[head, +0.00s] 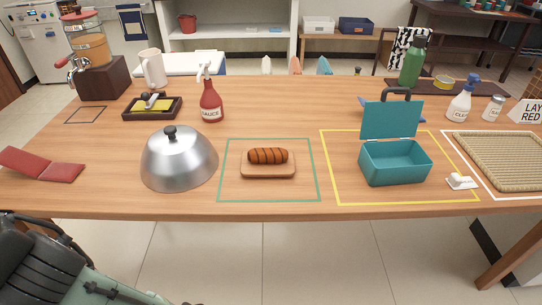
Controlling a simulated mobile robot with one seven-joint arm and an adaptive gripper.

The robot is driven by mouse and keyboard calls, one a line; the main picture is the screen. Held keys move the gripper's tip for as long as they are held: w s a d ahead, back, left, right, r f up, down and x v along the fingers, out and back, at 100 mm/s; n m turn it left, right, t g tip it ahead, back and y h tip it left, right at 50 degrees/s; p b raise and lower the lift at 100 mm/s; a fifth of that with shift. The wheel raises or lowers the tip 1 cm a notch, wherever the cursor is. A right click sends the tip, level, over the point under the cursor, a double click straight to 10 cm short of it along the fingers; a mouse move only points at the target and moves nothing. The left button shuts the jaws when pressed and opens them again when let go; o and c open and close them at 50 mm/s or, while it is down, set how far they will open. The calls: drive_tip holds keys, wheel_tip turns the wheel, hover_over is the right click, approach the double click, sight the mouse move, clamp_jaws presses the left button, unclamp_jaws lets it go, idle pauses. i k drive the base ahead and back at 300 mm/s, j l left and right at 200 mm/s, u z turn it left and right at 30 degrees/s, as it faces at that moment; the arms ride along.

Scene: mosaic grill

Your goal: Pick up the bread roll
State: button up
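The bread roll (268,156) is brown with dark grill stripes. It lies lengthwise, left to right, on a small wooden board (268,172). The board stands inside a green square outline (229,188) near the front middle of the table. The roll is uncovered and nothing touches it from above. My gripper cannot be seen; only dark and pale green parts, which seem to be my own body, show at the lower left.
A silver dome cover (180,160) stands just left of the board. A teal box (395,163) with its lid raised stands to the right, inside a yellow outline (335,180). A red sauce bottle (211,103) stands behind. Bare table (300,115) lies behind the roll.

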sight(272, 155)
drive_tip(key=j+z, duration=0.3)
drive_tip(key=j, duration=0.35)
drive_tip(key=k+j+z, duration=0.1)
drive_tip(key=j+z, duration=0.2)
drive_tip(key=j, duration=0.3)
